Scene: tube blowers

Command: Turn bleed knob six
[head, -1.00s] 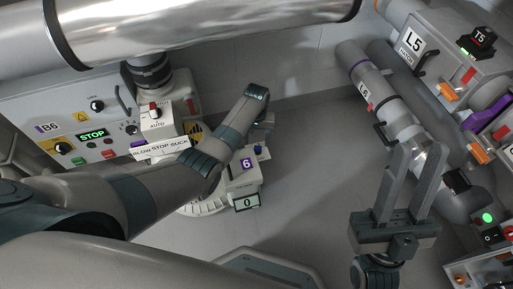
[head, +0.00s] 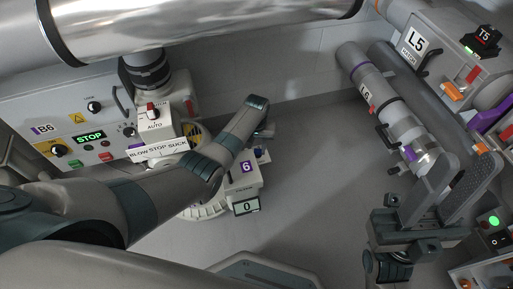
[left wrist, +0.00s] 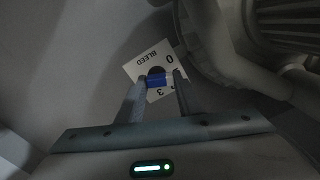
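The unit marked 6 (head: 245,180) stands on the floor at the centre of the head view, with a small display reading 0 (head: 247,205). In the left wrist view, its white BLEED plate (left wrist: 147,59) carries a blue bar-shaped knob (left wrist: 156,80). My left gripper (left wrist: 161,78) has one finger on each side of this knob. The knob nearly fills the gap, but whether both fingers touch it is unclear. In the head view, my left arm hides most of the knob and fingers. My right gripper (head: 462,165) is open and empty at the right.
Panel B6 (head: 45,128), with a green STOP display (head: 90,136) and a lever above the BLOW STOP SUCK label (head: 157,148), stands at the left. The floor between is clear.

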